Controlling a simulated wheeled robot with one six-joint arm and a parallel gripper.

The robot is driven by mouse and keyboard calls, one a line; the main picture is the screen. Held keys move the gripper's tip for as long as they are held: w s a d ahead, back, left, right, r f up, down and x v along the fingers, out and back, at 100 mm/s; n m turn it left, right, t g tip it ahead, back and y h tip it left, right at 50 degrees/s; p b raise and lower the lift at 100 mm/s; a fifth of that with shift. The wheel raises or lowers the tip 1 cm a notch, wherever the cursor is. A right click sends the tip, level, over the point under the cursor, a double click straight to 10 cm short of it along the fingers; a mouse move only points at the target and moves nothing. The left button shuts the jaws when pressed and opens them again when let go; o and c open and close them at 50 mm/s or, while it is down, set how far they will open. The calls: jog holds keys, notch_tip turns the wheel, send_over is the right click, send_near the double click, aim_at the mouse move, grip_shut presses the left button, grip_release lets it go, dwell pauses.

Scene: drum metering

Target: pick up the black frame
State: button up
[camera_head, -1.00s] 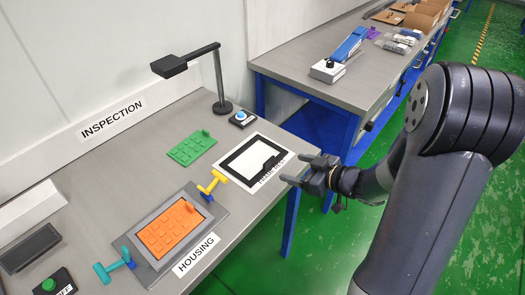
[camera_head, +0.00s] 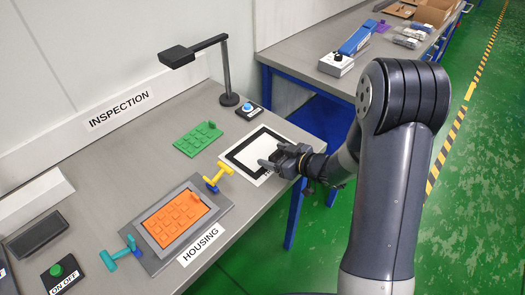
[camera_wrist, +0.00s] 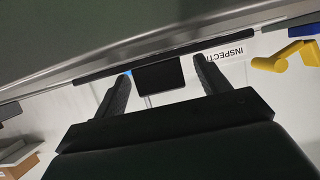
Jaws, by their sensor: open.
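The black frame (camera_head: 244,142) lies on a white labelled mat (camera_head: 228,160) at the right part of the grey bench. My gripper (camera_head: 270,165) is low over the frame's near right side in the head view and hides that part. In the wrist view my gripper (camera_wrist: 160,88) shows two dark fingers spread apart. I cannot tell whether the fingers touch the tab.
A yellow clamp (camera_head: 217,178) stands just left of the mat, beside the orange housing (camera_head: 175,220) in its grey fixture. A green plate (camera_head: 198,139), a blue-button box (camera_head: 248,109) and a lamp post (camera_head: 227,75) stand farther back. A teal clamp (camera_head: 120,253) is at the front left.

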jog(key=shift+w+a, duration=0.1)
jog(key=c, duration=1.1)
